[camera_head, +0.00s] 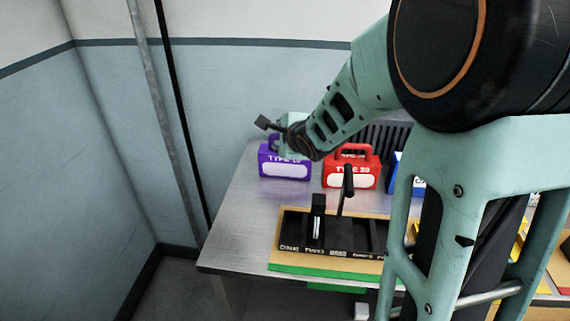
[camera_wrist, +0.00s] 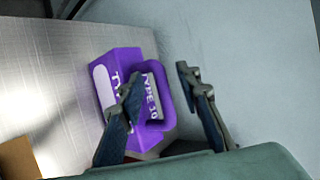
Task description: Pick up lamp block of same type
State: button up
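A purple block (camera_head: 286,172) marked TYPE, with a number hard to read in the head view, stands at the back left of the metal table. In the wrist view the purple block (camera_wrist: 108,78) reads TYPE 10, and its raised handle (camera_wrist: 179,92) lies in the space between my fingers. My gripper (camera_wrist: 160,78) is open, one finger in front of the block and the other off to the right of the handle. In the head view my gripper (camera_head: 268,124) is above the purple block. A red block (camera_head: 350,172) reads TYPE 30. A blue block (camera_head: 404,180) is partly hidden by my arm.
A black slotted rack (camera_head: 290,232) on a tan, green-edged board (camera_head: 278,259) lies at the front of the table (camera_head: 226,237). It holds a black upright module (camera_head: 318,218) and a black lever (camera_head: 347,185). A wall (camera_head: 260,85) is close behind the purple block.

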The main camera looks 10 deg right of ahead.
jog(key=shift+c, duration=0.4)
grip_shut()
jog(key=shift+r, duration=0.15)
